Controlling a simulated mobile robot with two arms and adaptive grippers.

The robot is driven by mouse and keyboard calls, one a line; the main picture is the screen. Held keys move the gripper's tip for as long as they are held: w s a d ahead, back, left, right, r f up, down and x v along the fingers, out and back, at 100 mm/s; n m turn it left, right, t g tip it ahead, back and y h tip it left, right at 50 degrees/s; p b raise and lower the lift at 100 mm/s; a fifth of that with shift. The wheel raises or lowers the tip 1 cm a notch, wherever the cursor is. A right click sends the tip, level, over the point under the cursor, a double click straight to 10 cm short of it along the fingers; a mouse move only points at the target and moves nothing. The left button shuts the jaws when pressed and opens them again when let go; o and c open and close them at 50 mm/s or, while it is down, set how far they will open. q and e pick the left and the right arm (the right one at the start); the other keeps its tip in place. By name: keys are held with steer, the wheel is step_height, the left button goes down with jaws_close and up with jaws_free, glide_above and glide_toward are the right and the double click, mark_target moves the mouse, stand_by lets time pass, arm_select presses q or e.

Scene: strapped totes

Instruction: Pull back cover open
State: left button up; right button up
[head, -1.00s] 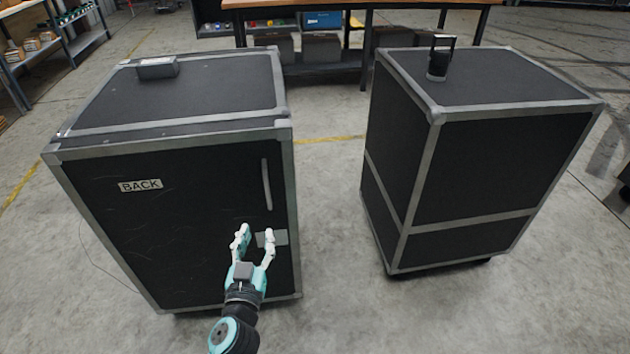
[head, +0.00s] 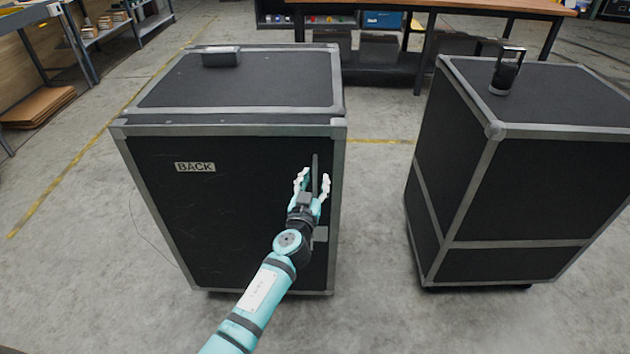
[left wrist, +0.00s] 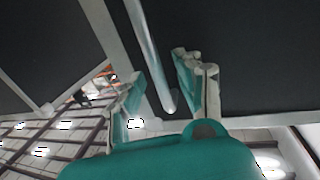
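The back cover (head: 225,215) is the dark front panel of the left case, labelled BACK (head: 195,167). It is closed, flush with the case frame. Its upright bar handle (head: 315,172) is near the panel's right edge. My left gripper (head: 312,180) is open at the handle, one finger on each side of it. In the left wrist view the handle (left wrist: 150,55) runs between the spread fingers of the gripper (left wrist: 160,95), with gaps showing. The lower handle is hidden behind the gripper in the head view. My right gripper is not in view.
A second dark case (head: 520,190) with a black lantern-like object (head: 506,72) on top stands to the right. A small dark box (head: 221,57) lies on the left case. A workbench (head: 480,6) stands behind. Grey floor is free between the cases.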

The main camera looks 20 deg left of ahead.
arm_select(q)
steer(key=shift+w, duration=0.35)
jaws_close()
stand_by(0.4)
